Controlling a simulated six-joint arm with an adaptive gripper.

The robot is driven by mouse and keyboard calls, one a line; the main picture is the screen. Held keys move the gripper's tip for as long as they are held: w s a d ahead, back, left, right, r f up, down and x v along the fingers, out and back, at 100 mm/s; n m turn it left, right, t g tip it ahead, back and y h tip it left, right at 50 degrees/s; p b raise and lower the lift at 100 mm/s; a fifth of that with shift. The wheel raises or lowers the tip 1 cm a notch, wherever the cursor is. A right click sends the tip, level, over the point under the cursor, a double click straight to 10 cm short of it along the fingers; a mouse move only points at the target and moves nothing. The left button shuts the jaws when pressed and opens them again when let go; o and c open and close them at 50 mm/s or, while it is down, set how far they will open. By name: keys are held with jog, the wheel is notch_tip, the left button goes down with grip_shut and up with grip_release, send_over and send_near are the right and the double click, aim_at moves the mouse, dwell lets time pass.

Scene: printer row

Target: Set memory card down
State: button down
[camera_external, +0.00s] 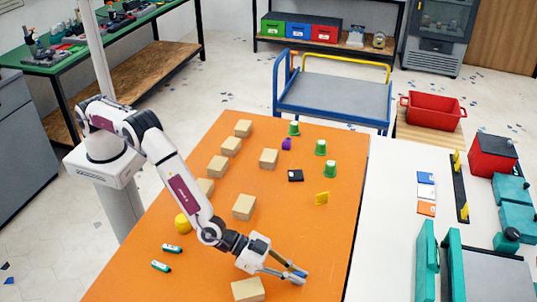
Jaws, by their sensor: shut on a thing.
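My gripper (297,275) is at the front right of the orange table (310,235), low over its surface. Its fingers are shut on a small blue thing (298,271), which looks like the memory card. The fingers hide part of the card. I cannot tell whether it touches the table. A wooden block (248,290) stands just left of and in front of the gripper.
Several wooden blocks (244,207) stand on the table's left and middle. Bare orange surface lies behind the gripper.

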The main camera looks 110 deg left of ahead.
dwell(0.3)
jog(key=c, duration=2.1)
grip_release()
jog(key=shift+f, duration=0.1)
jog(key=shift+c, duration=0.2)
jog(key=shift+r, duration=0.2)
jog(key=shift+s, duration=0.1)
jog(key=shift+v, duration=5.9)
